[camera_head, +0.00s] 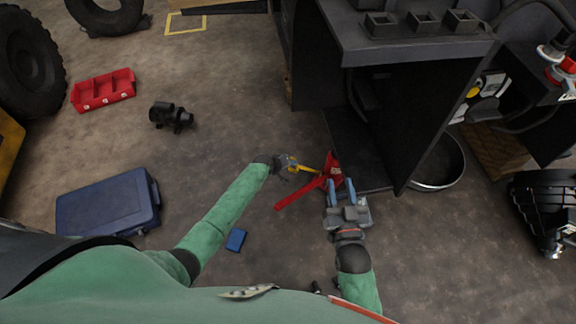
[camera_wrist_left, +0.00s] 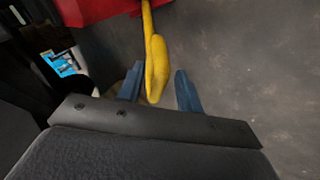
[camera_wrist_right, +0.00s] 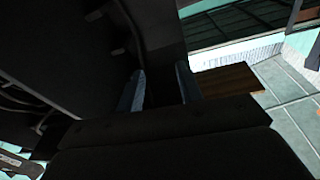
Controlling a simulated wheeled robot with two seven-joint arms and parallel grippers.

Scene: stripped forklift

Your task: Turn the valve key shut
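The valve key appears to be the yellow lever (camera_head: 307,169) on a red metal body (camera_head: 333,167); I cannot tell whether it is turned shut. My left gripper (camera_head: 291,165) is at the lever's free end. In the left wrist view the yellow lever (camera_wrist_left: 157,65) reaches between the two blue fingers (camera_wrist_left: 157,92), which stand apart with a gap on the right side. My right gripper (camera_head: 341,190) is just below the red body in the head view. Its blue fingers (camera_wrist_right: 160,88) are apart, with nothing seen between them in the dark right wrist view.
A red bar (camera_head: 296,196) slants down-left from the red body. The black forklift frame (camera_head: 400,100) stands close behind at the right. A small blue box (camera_head: 236,240) and a blue case (camera_head: 108,205) lie on the floor. A round pan (camera_head: 440,165) is at the right.

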